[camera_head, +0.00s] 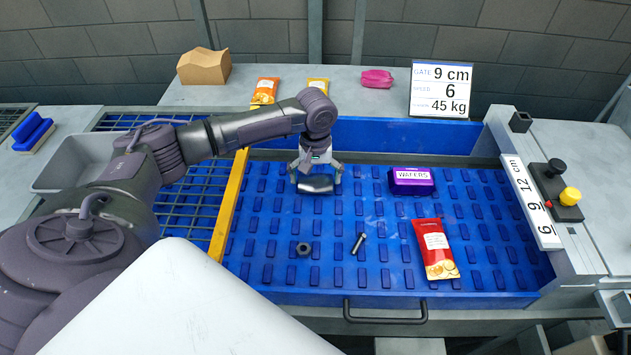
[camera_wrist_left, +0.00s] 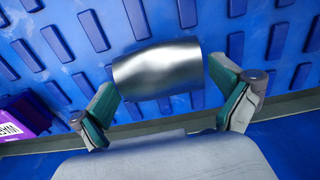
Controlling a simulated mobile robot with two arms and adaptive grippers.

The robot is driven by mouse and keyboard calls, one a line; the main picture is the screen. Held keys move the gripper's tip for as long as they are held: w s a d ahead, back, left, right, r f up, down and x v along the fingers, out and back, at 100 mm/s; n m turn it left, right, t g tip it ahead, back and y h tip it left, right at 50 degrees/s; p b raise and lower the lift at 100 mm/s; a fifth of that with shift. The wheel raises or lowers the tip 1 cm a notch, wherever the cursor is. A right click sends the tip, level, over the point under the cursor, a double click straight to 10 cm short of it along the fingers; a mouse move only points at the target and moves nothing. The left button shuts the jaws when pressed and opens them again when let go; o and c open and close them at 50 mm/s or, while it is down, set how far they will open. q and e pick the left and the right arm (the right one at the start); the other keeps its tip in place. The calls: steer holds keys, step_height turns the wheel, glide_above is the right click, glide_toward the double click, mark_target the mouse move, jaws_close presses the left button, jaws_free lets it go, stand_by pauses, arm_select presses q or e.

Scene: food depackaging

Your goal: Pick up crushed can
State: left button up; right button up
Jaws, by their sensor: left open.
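The crushed can (camera_head: 315,184) is a dented silver cylinder lying on its side on the blue studded tray, towards the back. It also shows in the left wrist view (camera_wrist_left: 158,74), between and just beyond the fingertips. My left gripper (camera_head: 315,178) is open, right above the can, with one finger on each side of it. In the left wrist view the green-padded fingers (camera_wrist_left: 165,112) stand apart, with a gap between each pad and the can. Whether the fingers touch the can cannot be told. My right gripper is not in view.
The blue tray (camera_head: 330,275) also holds a purple wafers box (camera_head: 411,181), a red snack packet (camera_head: 435,248), a bolt (camera_head: 358,243) and a nut (camera_head: 303,249). A yellow bar (camera_head: 229,208) edges it on the left. A blue wall (camera_head: 400,136) stands behind.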

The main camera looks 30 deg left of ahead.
arm_select(q)
steer(key=shift+f, duration=0.6)
steer(key=c, duration=0.9)
steer(key=shift+r, duration=0.15)
